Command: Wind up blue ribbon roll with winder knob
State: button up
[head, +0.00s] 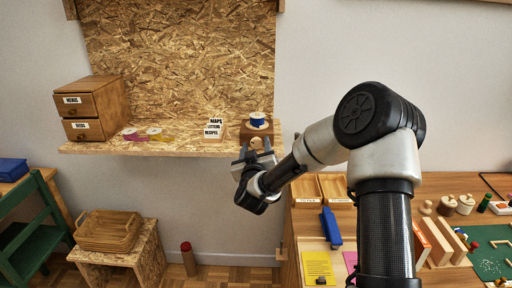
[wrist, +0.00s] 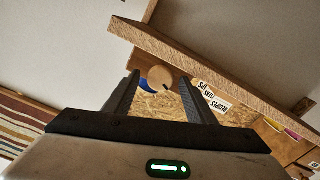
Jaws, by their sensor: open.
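The blue ribbon roll (head: 258,119) sits on a wooden winder (head: 264,131) at the right end of the chipboard shelf. A round, pale winder knob (head: 256,143) faces front. In the wrist view the knob (wrist: 160,76) shows between my fingers, with a bit of the blue roll (wrist: 147,86) beside it. My gripper (head: 253,153) is open and empty, in front of the winder. Its fingers show either side of the knob in the wrist view; I cannot tell whether they touch it. The gripper and knob hide part of the winder.
The shelf (head: 180,148) also holds labelled cards (head: 214,129), pink and yellow ribbon rolls (head: 154,132) and a two-drawer box (head: 92,107). Its front edge lies close to my gripper. A workbench (head: 345,215) with trays and tools stands below right. A basket (head: 108,231) stands on a stool at left.

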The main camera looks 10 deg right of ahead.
jog(key=c, duration=1)
jog(key=shift+c, duration=0.2)
jog(key=shift+f+b, duration=0.1)
jog(key=shift+b, duration=0.45)
jog(key=shift+f+m+b, duration=0.1)
jog(key=shift+m+b, duration=0.6)
jog(key=shift+b, duration=0.15)
jog(key=m+b, duration=0.2)
jog(key=b, duration=0.1)
jog(key=m+b, duration=0.4)
jog(key=shift+d+m+b, duration=0.1)
jog(key=shift+m+b, duration=0.2)
jog(key=shift+b, duration=0.05)
jog(key=shift+m+b, duration=1.15)
jog(key=shift+m, duration=0.05)
